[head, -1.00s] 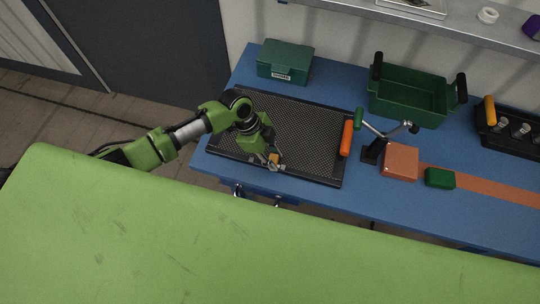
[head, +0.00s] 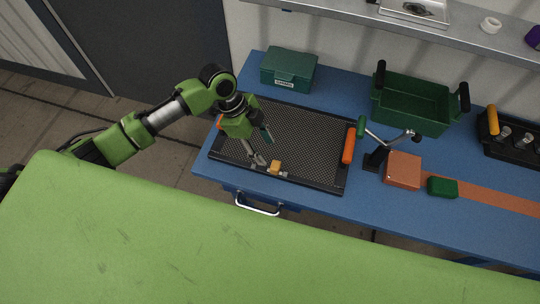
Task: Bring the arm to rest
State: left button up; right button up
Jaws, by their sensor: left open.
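My left arm comes in from the left in the head view, and its green gripper (head: 263,149) hangs over the left part of the black mesh tray (head: 305,135). The fingers are spread apart and empty. A small yellow-orange piece (head: 275,167) sits near the tray's front edge, to the right of and below the fingers, apart from them. Small grey metal parts lie beside it, too small to make out. My right gripper is not in view.
A green lidded box (head: 289,66) stands behind the tray on the blue table (head: 350,205). To the right are a lever clamp (head: 375,155), an orange block (head: 403,170), a small green block (head: 442,187), a green crate (head: 411,103) and a black holder (head: 510,135). A shelf (head: 440,30) runs above.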

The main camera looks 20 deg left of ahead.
pick_arm(q)
jog(key=shift+v, duration=1.1)
